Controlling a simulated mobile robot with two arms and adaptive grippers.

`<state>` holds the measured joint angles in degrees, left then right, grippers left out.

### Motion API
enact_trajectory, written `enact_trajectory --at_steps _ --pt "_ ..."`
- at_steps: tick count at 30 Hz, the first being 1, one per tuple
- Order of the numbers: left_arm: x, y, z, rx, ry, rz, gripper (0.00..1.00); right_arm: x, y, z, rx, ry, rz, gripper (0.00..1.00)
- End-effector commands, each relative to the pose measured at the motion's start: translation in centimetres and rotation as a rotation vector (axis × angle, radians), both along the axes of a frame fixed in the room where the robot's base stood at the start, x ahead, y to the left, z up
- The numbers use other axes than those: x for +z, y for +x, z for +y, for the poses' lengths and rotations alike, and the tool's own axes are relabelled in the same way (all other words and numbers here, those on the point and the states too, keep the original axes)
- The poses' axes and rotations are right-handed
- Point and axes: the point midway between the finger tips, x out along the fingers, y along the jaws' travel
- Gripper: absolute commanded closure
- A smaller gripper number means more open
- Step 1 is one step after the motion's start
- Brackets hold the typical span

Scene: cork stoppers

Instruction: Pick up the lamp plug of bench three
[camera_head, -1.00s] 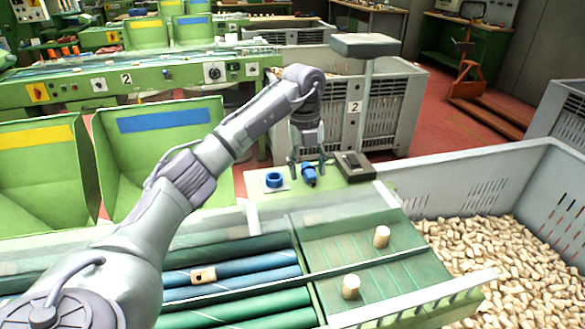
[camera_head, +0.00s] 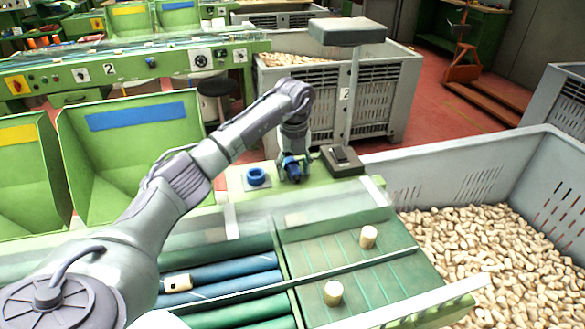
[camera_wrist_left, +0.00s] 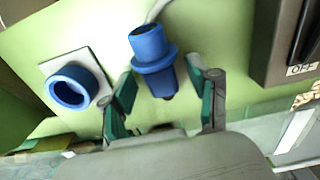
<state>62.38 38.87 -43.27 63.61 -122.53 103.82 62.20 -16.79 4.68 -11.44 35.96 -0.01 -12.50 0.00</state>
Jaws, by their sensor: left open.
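The blue lamp plug (camera_head: 291,166) lies on the green panel of the near bench, with a pale cable at its far end in the left wrist view. There the plug (camera_wrist_left: 153,62) sits between the two open fingers of my left gripper (camera_wrist_left: 163,95), with a gap on each side. In the head view my left gripper (camera_head: 294,172) is down over the plug and partly covers it. A blue round socket (camera_head: 256,176) on a white plate is just left of the plug; it also shows in the left wrist view (camera_wrist_left: 72,88). My right gripper is not in view.
A dark switch box (camera_head: 341,160) stands close right of the plug; its OFF label shows in the left wrist view (camera_wrist_left: 301,69). Two corks (camera_head: 368,237) lie on the green sorting tray, another (camera_head: 177,283) on the blue rollers. A large grey crate (camera_head: 430,170) of corks is at right.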

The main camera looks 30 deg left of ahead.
Motion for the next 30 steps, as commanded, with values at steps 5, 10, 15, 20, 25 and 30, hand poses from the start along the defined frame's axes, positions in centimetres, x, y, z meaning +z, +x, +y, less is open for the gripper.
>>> enact_trajectory --at_steps 5,10,15,20,25,30 --pt "0.0 0.0 0.0 -0.001 0.000 0.000 0.51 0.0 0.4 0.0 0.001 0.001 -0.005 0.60" --pt "0.0 0.0 0.0 -0.001 0.000 0.000 0.80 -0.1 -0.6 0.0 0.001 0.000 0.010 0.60" --pt "0.1 0.0 0.0 -0.001 -0.001 -0.001 1.00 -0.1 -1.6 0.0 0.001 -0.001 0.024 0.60" --pt "0.1 0.0 0.0 -0.001 -0.001 -0.001 1.00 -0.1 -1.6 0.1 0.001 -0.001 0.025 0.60" --pt "0.5 0.1 0.0 -0.001 -0.001 -0.002 1.00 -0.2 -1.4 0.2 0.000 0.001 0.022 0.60" --pt "2.2 0.1 0.0 -0.001 0.000 -0.004 1.00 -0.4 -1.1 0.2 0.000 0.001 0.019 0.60"
